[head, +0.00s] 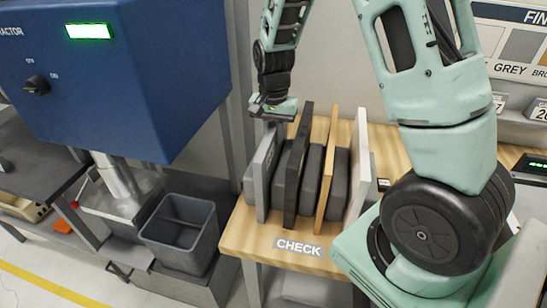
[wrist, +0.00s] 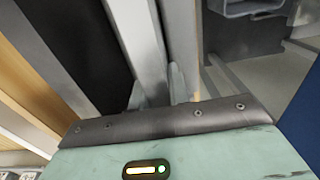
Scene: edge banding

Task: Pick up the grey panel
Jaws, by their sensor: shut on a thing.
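The grey panel (head: 261,176) stands upright at the left end of a row of panels in a padded rack on the wooden table. My gripper (head: 270,117) is over its upper edge, pointing down. In the wrist view the grey panel (wrist: 149,40) runs between the two pale fingertips, and my gripper (wrist: 157,92) is shut on it. The panel's lower edge is still down among the rack's dark pads (head: 279,175), as far as I can see. The exact finger contact is hidden in the head view.
Right of it stand a black panel (head: 296,170), a wood-coloured panel (head: 327,165) and a pale panel (head: 359,155), close together. A CHECK label (head: 298,246) marks the table's front. A grey bin (head: 180,232) and a blue extractor cabinet (head: 140,80) are to the left.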

